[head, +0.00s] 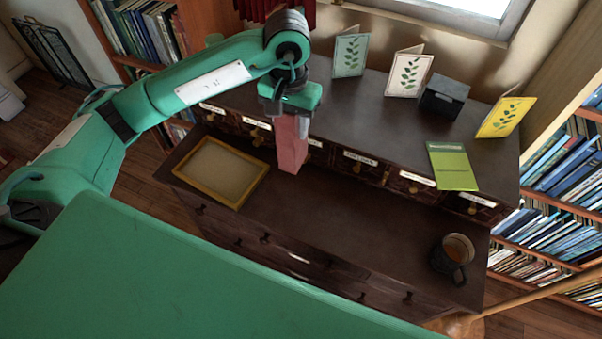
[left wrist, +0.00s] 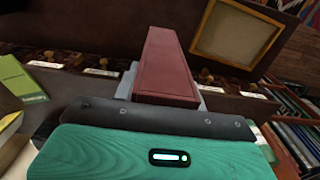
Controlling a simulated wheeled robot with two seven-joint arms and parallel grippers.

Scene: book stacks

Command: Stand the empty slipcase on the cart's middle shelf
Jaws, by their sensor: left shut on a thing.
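The slipcase, a narrow dull-red box (head: 292,150), hangs upright over the dark desk, in front of its row of labelled drawers. My left gripper (head: 291,118) is above it and shut on its upper end. In the left wrist view the red slipcase (left wrist: 168,68) reaches away from the gripper, between pale grey fingers (left wrist: 127,82). Its open side cannot be made out. The cart and its middle shelf cannot be made out in either view. My right gripper is not in view.
The dark desk (head: 330,225) holds a yellow-framed tray (head: 222,172) at left and a mug (head: 453,258) at right. Bookshelves (head: 555,205) stand at right.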

